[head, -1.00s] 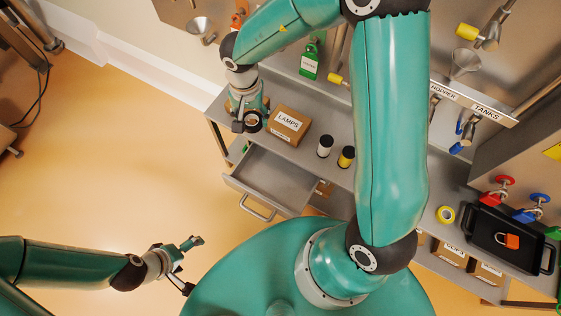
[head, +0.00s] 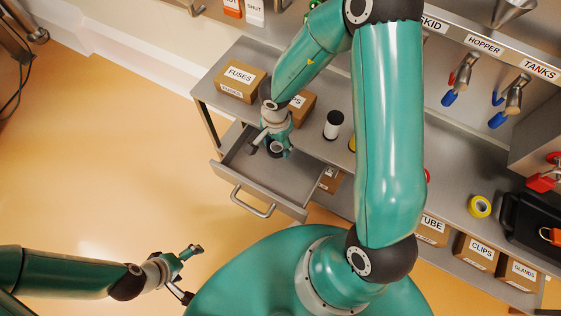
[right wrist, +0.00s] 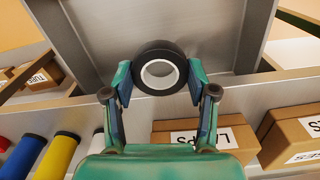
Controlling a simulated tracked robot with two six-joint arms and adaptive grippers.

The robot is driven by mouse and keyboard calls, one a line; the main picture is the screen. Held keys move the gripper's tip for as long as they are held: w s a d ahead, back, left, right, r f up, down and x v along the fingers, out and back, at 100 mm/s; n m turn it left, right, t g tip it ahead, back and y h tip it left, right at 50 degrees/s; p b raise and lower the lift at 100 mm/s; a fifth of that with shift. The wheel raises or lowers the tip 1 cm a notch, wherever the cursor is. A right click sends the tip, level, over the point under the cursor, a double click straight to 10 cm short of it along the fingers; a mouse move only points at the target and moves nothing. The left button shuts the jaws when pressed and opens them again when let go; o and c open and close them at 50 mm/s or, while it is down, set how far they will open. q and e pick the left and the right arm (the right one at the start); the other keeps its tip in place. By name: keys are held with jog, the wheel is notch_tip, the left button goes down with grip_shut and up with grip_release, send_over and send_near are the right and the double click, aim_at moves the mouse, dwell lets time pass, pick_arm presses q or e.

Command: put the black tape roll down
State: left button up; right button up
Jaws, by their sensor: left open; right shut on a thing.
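The black tape roll (right wrist: 150,48), with a white core, is between the fingertips of my right gripper (right wrist: 160,75) in the right wrist view. In the head view my right gripper (head: 270,150) is shut on the roll over the back part of the open drawer (head: 244,178). The roll is mostly hidden there by the gripper. The grey drawer also shows behind the roll in the right wrist view (right wrist: 220,35); I cannot tell the gap between them. My left gripper (head: 190,257) is open and empty, out over the floor at the lower left.
A fuses box (head: 240,83) and a partly hidden lamps box (head: 301,107) stand on the worktop. A white-and-black cylinder (head: 334,125) stands to their right. A yellow tape roll (head: 480,206) lies further right by a black tray (head: 528,222). The drawer floor in view looks bare.

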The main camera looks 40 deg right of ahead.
aim_at(277, 163)
notch_tip(277, 163, down, 10)
jog(key=b, duration=0.5)
jog(key=shift+r, duration=0.15)
pick_arm(q)
notch_tip(277, 163, down, 7)
jog(key=shift+r, duration=0.2)
pick_arm(e)
jog(key=shift+r, duration=0.15)
jog(key=o, duration=1)
jog(key=shift+o, duration=0.2)
pick_arm(q)
notch_tip(277, 163, up, 8)
jog(key=p, duration=0.7)
jog(key=shift+p, duration=0.4)
pick_arm(e)
notch_tip(277, 163, up, 12)
